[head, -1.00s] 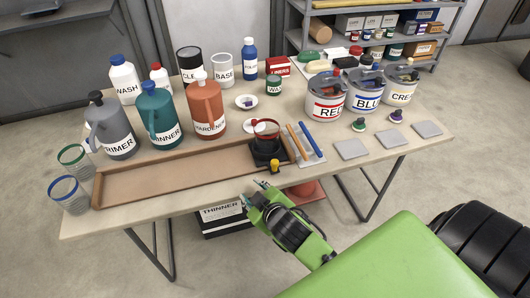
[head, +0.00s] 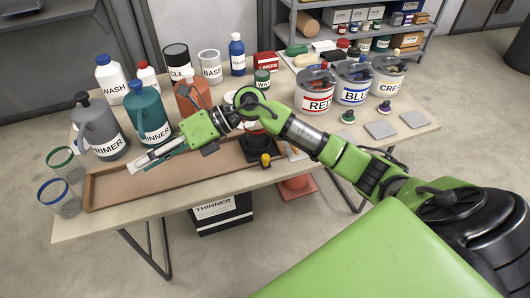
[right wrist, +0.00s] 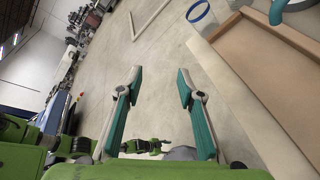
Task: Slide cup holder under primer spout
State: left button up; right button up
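The black cup holder (head: 252,157) with its yellow knob (head: 265,160) sits at the right end of the shallow brown tray (head: 175,184). My right arm hides much of it and most of the red-marked cup in it. The grey PRIMER jug (head: 99,127) stands behind the tray's left end; its spout is hard to make out. My right gripper (head: 146,160) points left above the tray, between holder and primer. In the right wrist view its teal fingers (right wrist: 159,74) are apart with nothing between them. A green arm part at that view's bottom may be my left; its fingers cannot be made out.
The teal THINNER jug (head: 149,115) and the orange jug (head: 192,98) stand close behind the tray. Two clear cups, green-rimmed (head: 64,164) and blue-rimmed (head: 60,198), stand at the left table edge. Paint cans (head: 314,94) stand at the right rear.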

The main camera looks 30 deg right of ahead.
jog(key=w+d+f+n+g+h, duration=0.1)
jog(key=d+f+h, duration=0.15)
jog(key=d, duration=0.25)
jog(key=d+f+n+g+h, duration=0.1)
jog(key=d+f+h, duration=0.15)
jog(key=d, duration=0.25)
jog(key=m+g+h, duration=0.1)
jog(key=h, duration=0.8)
send_near(266, 156)
notch_tip(266, 156, down, 9)
jog(key=shift+r+p, duration=0.15)
jog(key=shift+p, duration=0.95)
grip_shut()
